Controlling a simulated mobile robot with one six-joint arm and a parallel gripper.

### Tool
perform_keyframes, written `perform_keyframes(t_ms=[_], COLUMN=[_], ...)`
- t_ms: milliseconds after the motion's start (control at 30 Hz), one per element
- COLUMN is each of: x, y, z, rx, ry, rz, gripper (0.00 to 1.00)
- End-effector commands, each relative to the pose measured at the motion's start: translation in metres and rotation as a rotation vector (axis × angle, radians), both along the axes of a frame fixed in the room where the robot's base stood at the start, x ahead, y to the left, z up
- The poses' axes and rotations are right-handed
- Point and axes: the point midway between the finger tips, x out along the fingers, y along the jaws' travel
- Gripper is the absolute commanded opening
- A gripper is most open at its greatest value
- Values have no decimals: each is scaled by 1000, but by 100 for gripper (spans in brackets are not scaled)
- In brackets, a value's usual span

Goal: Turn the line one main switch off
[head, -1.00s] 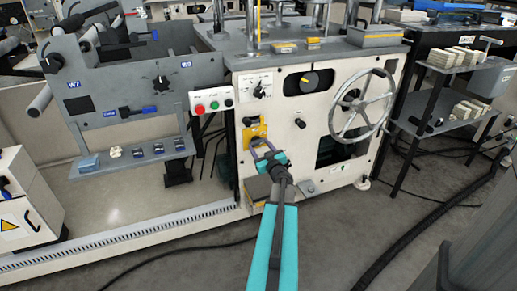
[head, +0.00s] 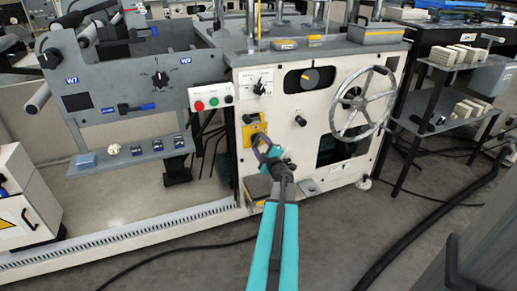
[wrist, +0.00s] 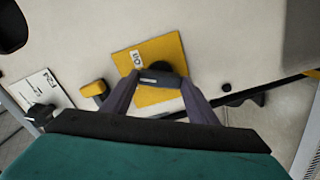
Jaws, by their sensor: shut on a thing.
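The main switch is on a yellow plate (head: 250,133) on the cream front panel of the machine. In the wrist view the yellow plate (wrist: 172,52) looks tilted and carries a small white label whose text I cannot read surely. My gripper (head: 264,141) is at this plate, and in the wrist view its two purple-grey fingers (wrist: 158,84) reach to the dark switch handle (wrist: 158,77). The gripper is shut on that handle. The round black base behind the handle is partly hidden.
A black selector knob (head: 260,88) on a white plate and a red and green button box (head: 212,98) are above. A large handwheel (head: 361,103) is at the right. A small black knob (head: 300,120) is nearby. A yellow-edged box (head: 258,188) stands below.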

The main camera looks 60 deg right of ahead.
Motion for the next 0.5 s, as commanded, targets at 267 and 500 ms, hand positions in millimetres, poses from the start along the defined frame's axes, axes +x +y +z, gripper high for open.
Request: perform_keyframes(t_ms=[267, 500], x=[4, 4], y=[2, 2], z=[-1, 1], rx=[-205, -331], ry=[144, 236], rz=[9, 9], gripper=[31, 31])
